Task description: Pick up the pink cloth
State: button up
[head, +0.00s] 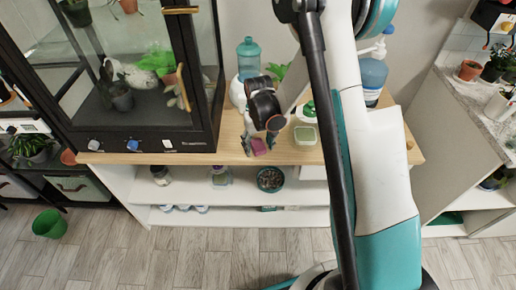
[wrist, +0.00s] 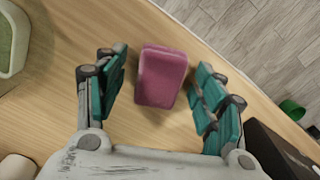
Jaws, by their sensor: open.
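The pink cloth (wrist: 161,76) looks like a small, thick pink block with rounded edges. It lies on the wooden top of the shelf unit, and in the head view it shows as a small pink patch (head: 259,146) near the front edge. My gripper (wrist: 158,82) is open, with one teal-padded finger on each side of the cloth. Gaps show between the cloth and both fingers, the right one narrower. In the head view my gripper (head: 261,137) reaches down over the cloth and partly hides it.
A black glass cabinet (head: 150,135) stands to the left. A teal bottle (head: 248,56) is behind my gripper. The wooden top's front edge is close to the cloth. A green bucket (head: 49,224) is on the floor.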

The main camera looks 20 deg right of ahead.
aim_at(258, 145)
jog(key=c, duration=1)
jog(key=shift+c, duration=0.2)
jog(key=shift+r, duration=0.1)
notch_tip(258, 145, up, 20)
jog(key=p, duration=0.6)
